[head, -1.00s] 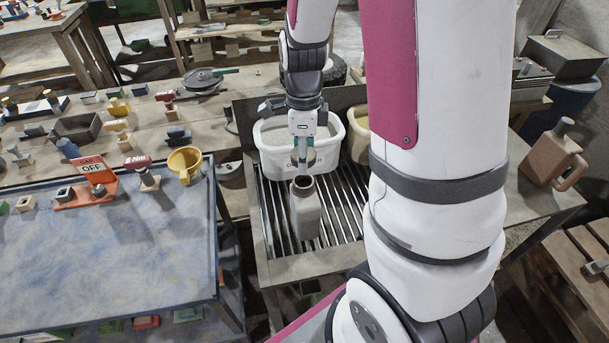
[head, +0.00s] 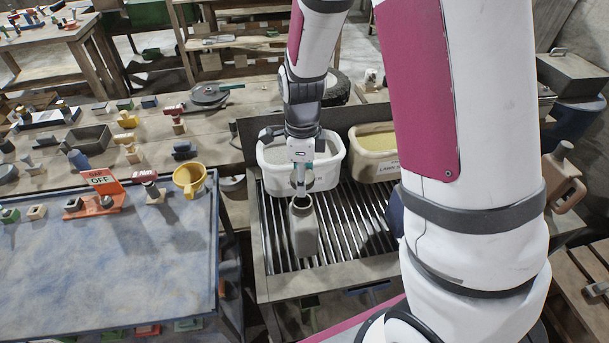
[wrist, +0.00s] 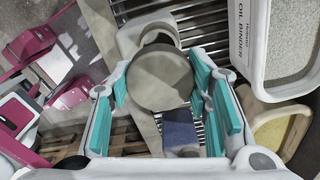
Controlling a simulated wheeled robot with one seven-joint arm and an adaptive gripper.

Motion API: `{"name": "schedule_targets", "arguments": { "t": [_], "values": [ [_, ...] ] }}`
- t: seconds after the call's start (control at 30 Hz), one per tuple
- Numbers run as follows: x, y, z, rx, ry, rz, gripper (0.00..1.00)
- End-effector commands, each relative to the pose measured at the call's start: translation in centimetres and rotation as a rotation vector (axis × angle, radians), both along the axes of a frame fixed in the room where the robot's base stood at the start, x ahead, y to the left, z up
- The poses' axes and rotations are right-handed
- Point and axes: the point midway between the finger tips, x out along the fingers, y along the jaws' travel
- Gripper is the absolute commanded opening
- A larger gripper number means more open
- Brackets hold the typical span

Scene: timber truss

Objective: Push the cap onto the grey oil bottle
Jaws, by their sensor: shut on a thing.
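The grey oil bottle (head: 304,235) stands upright on the slatted metal drain tray (head: 350,225). Its dark open mouth shows at the top in the head view. My gripper (head: 301,185) points down just above the mouth. In the wrist view my gripper (wrist: 168,95) is shut on the round grey cap (wrist: 161,78), between the teal finger pads. Part of a pale grey shape (wrist: 130,38), seemingly the bottle, shows behind the cap.
A white tub (head: 325,172) labelled oil binder stands behind the bottle, with a cream tub (head: 375,165) to its right. A blue-topped table (head: 110,260) with a yellow funnel cup (head: 189,179) is on the left. A brown jug (head: 562,180) stands at the right.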

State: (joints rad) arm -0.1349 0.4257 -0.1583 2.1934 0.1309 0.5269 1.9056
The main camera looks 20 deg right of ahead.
Motion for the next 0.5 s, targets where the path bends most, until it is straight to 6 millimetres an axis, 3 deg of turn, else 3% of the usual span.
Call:
{"name": "schedule_targets", "arguments": {
  "t": [0.13,0.5],
  "values": [
    [-0.1,0.0,0.1,0.0,0.001,-0.001,0.29],
    [0.0,0.0,-2.4,0.0,0.002,-0.002,0.29]
  ]
}}
